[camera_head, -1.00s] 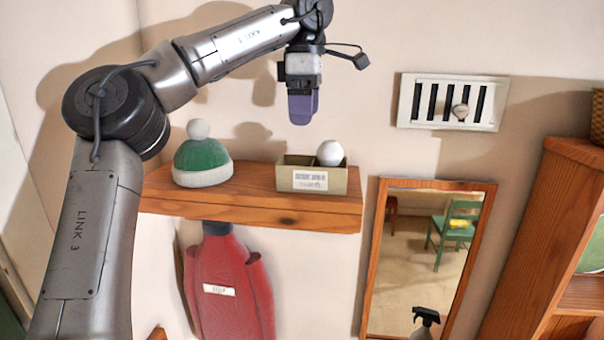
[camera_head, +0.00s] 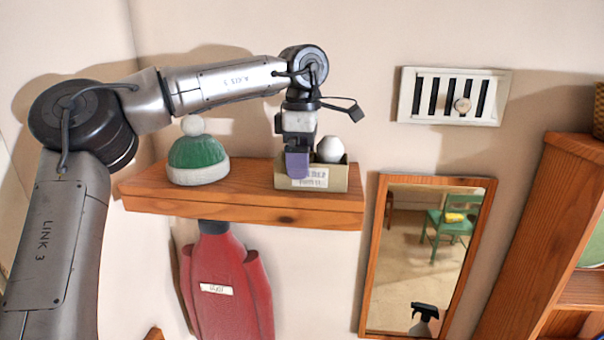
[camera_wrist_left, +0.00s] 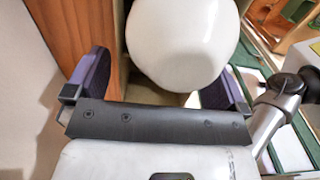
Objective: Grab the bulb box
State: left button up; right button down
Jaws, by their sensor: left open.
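The bulb box (camera_head: 335,178) is a small tan open box with a white label on its front. It stands on the wooden wall shelf (camera_head: 240,205), near the right end. A white round bulb (camera_head: 330,149) sits in it and also fills the upper middle of the left wrist view (camera_wrist_left: 180,40). My left gripper (camera_head: 297,165) is open and points down at the box's left part, its purple finger covering part of it. In the left wrist view the two fingers (camera_wrist_left: 160,90) are spread, with the bulb between and beyond them. Contact with the box cannot be told. My right gripper is not seen.
A green and white knit hat (camera_head: 198,160) sits on the shelf left of the box. A red garment (camera_head: 228,285) hangs below. A mirror (camera_head: 376,260) and a wall vent (camera_head: 405,95) are to the right.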

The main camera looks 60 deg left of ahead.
pick_arm(q)
jog(key=shift+f, duration=0.1)
jog(key=c, duration=0.9)
